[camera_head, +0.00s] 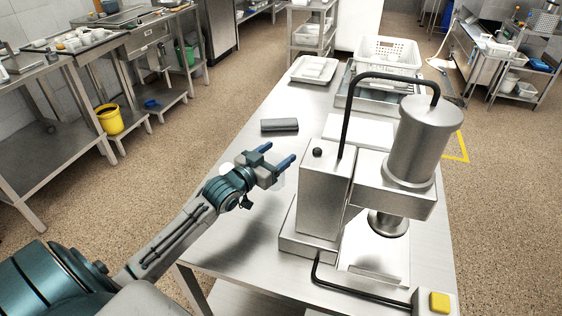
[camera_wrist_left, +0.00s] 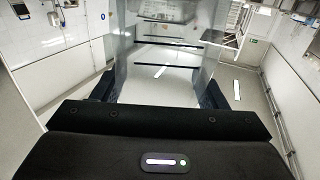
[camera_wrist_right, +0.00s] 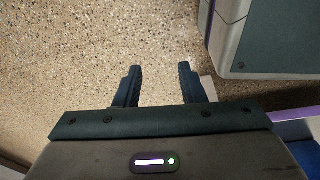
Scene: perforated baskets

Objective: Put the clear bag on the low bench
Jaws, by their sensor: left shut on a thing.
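My left gripper (camera_head: 280,154) is above the near-left part of the steel table in the head view. In the left wrist view its fingers (camera_wrist_left: 157,88) are wide apart, shut on the clear bag (camera_wrist_left: 135,78), a see-through film spanning between them. In the head view the bag can hardly be made out. A low steel bench or shelf (camera_head: 168,104) stands on the floor at the left; I cannot tell for sure that it is the low bench. My right gripper (camera_wrist_right: 160,72) shows only in the right wrist view, open and empty over the speckled floor.
A large steel machine (camera_head: 320,200) stands on the steel table (camera_head: 225,245), right of my left gripper. A dark grey block (camera_head: 280,125) lies beyond the gripper. A white tray (camera_head: 314,70) and a perforated basket (camera_head: 388,52) are farther back. A yellow bucket (camera_head: 110,119) stands at left. Floor between is clear.

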